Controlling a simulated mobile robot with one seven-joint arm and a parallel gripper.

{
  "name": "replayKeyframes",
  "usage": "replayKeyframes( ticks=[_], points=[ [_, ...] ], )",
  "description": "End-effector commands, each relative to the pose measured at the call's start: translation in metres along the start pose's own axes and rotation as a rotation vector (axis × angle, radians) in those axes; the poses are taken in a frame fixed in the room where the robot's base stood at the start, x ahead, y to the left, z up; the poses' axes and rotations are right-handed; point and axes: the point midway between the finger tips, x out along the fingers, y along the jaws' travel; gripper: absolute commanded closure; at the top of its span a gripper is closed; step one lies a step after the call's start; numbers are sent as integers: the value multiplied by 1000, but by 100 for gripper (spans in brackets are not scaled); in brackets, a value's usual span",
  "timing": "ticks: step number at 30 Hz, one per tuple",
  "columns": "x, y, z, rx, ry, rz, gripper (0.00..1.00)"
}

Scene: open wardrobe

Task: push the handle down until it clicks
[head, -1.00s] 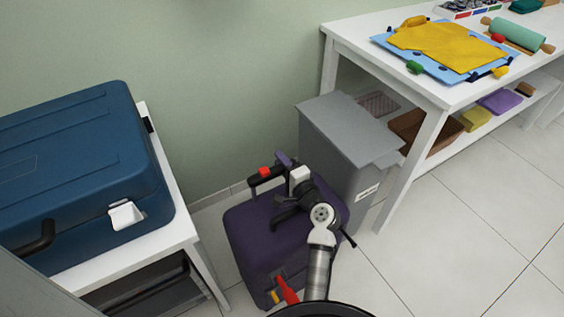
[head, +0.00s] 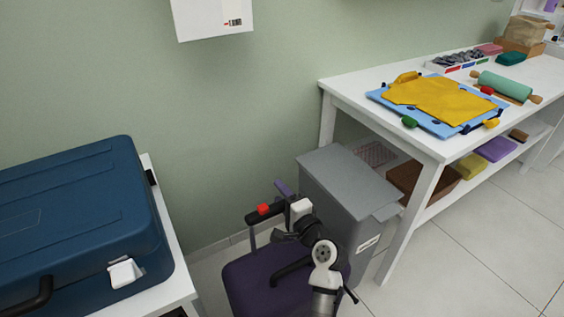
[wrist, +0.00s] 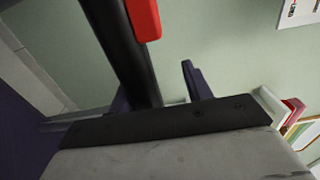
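A purple suitcase (head: 245,285) stands on the floor, its lower part out of frame. Its black pull handle (head: 275,211) with a red button (head: 263,209) is raised on a post above the top. My gripper (head: 286,197) is at the handle's right end. In the wrist view the dark fingers (wrist: 160,90) stand apart. The black handle bar (wrist: 118,40) crosses close to the left finger, its red button (wrist: 145,18) at the top. I cannot tell whether the fingers touch the bar; the palm hides its near end.
A blue case (head: 70,220) lies on a white stand at left. A grey bin (head: 345,180) stands behind and right of the suitcase. A white table (head: 435,145) with craft items is at right. The floor at lower right is clear.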

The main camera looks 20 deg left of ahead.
Motion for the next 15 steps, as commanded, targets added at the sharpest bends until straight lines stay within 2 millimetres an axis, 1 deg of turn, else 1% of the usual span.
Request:
replayKeyframes(
  ticks=[1, 6, 10, 12, 15],
  points=[
    [0, -19, -1, -6, 2, -7, 53],
    [0, -61, 0, -5, 1, -8, 53],
    [0, -88, 0, -4, 1, -7, 53],
    [-1, -100, 0, -3, 2, -6, 53],
    [0, -112, 0, -2, 1, -5, 53]
  ],
)
